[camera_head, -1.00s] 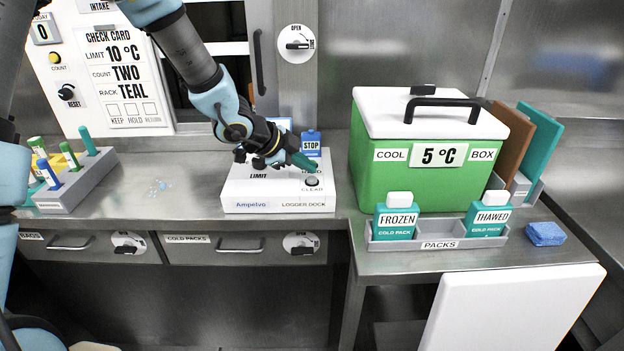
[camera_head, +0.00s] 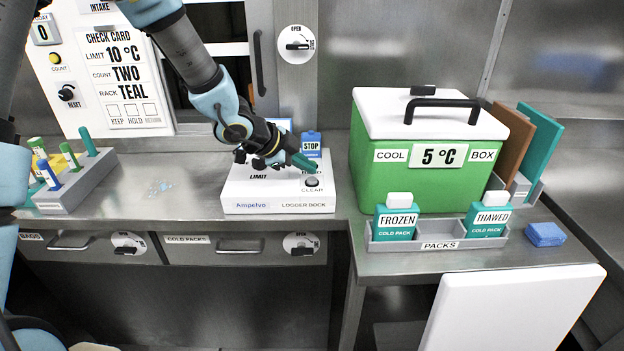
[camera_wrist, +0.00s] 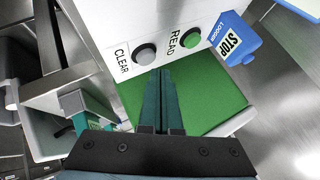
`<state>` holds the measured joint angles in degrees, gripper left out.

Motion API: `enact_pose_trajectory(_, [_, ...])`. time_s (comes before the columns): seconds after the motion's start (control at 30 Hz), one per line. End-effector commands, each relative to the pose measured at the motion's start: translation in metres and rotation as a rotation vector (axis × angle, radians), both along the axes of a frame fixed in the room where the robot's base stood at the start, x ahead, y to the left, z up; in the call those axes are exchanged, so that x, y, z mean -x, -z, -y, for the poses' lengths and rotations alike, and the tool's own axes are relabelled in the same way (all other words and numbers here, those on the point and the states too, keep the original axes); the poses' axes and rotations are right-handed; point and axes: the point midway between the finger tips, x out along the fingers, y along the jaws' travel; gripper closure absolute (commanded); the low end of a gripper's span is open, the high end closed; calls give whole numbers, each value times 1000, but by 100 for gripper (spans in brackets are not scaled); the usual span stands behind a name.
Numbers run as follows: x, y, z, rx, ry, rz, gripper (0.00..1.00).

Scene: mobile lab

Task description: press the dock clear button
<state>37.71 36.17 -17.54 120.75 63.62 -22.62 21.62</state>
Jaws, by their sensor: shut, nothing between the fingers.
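The white logger dock (camera_head: 275,199) sits on the steel counter. Its grey clear button (camera_head: 312,181) is at the front right of the top, and it also shows in the wrist view (camera_wrist: 145,54). The green read button (camera_wrist: 190,37) is beside it, and in the head view my gripper hides it. My gripper (camera_head: 314,167) is shut and empty, with its teal fingers above the dock. In the wrist view the fingertips (camera_wrist: 160,71) appear close to the clear button, between the two buttons. I cannot tell if they touch anything.
A blue stop logger (camera_head: 311,143) stands at the dock's back right. The green cool box (camera_head: 400,180) is close on the right, with a packs tray (camera_head: 440,245) before it. A rack of tubes (camera_head: 78,184) stands left. The counter between rack and dock is mostly clear.

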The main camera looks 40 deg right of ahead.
Motion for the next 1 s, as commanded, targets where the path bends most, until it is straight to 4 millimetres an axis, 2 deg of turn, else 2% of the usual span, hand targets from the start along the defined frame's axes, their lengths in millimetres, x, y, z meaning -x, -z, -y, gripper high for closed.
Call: enact_pose_trajectory(1.0, [0,8,0,0,0,0,100])
